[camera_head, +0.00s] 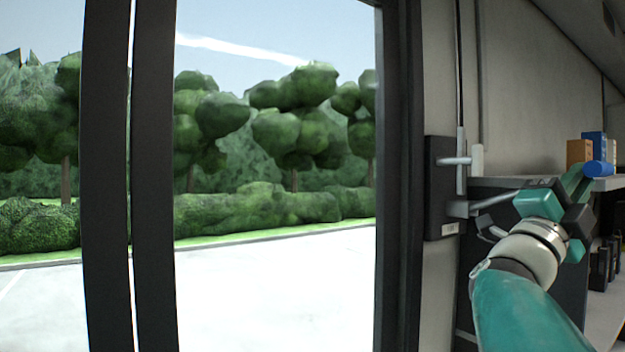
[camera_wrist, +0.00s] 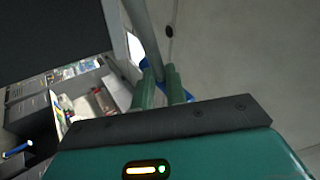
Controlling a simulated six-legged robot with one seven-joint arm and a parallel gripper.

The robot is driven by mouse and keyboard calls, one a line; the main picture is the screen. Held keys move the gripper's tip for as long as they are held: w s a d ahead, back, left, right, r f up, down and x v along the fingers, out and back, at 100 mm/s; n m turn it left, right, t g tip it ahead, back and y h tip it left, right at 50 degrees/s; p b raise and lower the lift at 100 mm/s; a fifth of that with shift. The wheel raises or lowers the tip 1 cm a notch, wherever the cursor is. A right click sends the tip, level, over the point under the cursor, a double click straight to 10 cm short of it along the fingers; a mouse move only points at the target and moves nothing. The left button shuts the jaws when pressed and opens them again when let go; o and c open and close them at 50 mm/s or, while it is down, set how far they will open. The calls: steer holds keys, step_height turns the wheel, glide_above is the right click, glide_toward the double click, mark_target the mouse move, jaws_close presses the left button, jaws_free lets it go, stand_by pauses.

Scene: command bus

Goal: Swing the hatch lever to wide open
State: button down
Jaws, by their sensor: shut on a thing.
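The hatch lever is a grey rod (camera_head: 492,200) that comes out of a dark wall panel (camera_head: 440,190) beside the door frame. It slants right and slightly up, passes behind my gripper, and seems to end in a blue grip (camera_head: 600,169). My gripper (camera_head: 582,176) is at that far end, with its green fingers against the blue part. In the wrist view the grey rod (camera_wrist: 143,35) runs down to my two green fingers (camera_wrist: 160,86). Blue shows around and between them, so they are shut on the lever's grip. The wrist hides part of the rod.
An orange box (camera_head: 579,151) and a blue box (camera_head: 594,143) stand on a shelf just behind the blue grip. Dark items sit below at the right. A glazed door with dark frames (camera_head: 400,180) fills the left, with trees and pavement outside.

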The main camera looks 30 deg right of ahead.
steer(key=shift+s+r+m+g, duration=0.2)
steer(key=shift+s+m+g, duration=0.2)
steer(key=shift+s, duration=0.3)
steer(key=c, duration=1.2)
jaws_free()
steer(key=shift+s+a, duration=0.1)
steer(key=shift+s, duration=0.1)
steer(key=shift+o, duration=0.2)
steer(key=shift+w, duration=0.1)
steer(key=shift+w+f, duration=0.1)
steer(key=shift+f, duration=0.05)
steer(key=shift+f, duration=0.1)
